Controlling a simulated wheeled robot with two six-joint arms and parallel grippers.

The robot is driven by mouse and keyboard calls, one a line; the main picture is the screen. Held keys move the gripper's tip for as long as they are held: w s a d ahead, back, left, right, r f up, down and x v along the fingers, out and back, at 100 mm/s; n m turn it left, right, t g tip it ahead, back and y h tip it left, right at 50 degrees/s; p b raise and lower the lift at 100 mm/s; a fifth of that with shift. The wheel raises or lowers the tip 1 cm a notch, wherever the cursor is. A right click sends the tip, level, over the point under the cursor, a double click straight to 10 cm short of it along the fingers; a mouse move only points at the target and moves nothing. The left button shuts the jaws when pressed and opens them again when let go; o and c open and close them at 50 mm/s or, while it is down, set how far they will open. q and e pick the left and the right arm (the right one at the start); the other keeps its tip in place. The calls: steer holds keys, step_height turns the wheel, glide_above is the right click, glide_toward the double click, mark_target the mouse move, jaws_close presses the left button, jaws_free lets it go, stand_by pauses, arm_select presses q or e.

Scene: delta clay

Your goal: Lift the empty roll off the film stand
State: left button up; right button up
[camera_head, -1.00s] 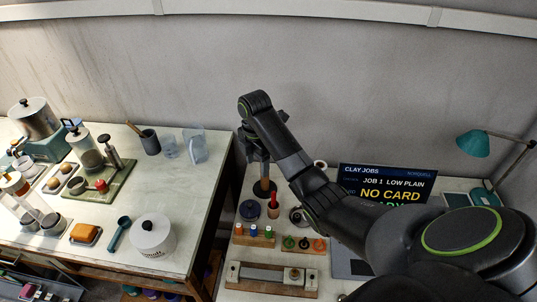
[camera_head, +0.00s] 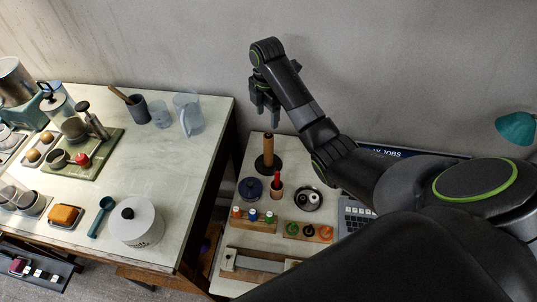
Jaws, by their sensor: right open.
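The film stand has a dark round base (camera_head: 262,168) on the right-hand table, near the wall. A brown upright roll (camera_head: 268,148) stands on it and looks like a bare cardboard core. My right gripper (camera_head: 265,110) points down above the roll, with its jaws open and empty. A small gap shows between the fingertips and the roll's top, but the depth between them is hard to judge. My left gripper is not in view.
A dark blue lidded pot (camera_head: 251,189), a red-handled tool in a cup (camera_head: 277,184) and a round dish (camera_head: 307,199) stand in front of the stand. Racks of coloured pieces (camera_head: 308,232) lie nearer. A laptop (camera_head: 354,214) is at right, partly behind my arm.

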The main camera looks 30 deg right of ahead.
mark_target(268, 142)
step_height(268, 142, down, 4)
steer(key=b, duration=0.2)
steer(key=shift+r+b, duration=0.2)
steer(key=shift+b, duration=0.15)
step_height(268, 142, down, 3)
steer(key=shift+f+p, duration=0.2)
steer(key=shift+p, duration=0.4)
steer(key=shift+s+f+p, duration=0.2)
steer(key=shift+f+p, duration=0.45)
steer(key=shift+f, duration=2.3)
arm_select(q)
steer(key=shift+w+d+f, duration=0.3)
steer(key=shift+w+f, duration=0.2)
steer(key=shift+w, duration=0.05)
arm_select(e)
steer(key=shift+c, duration=0.3)
steer(key=c, duration=1)
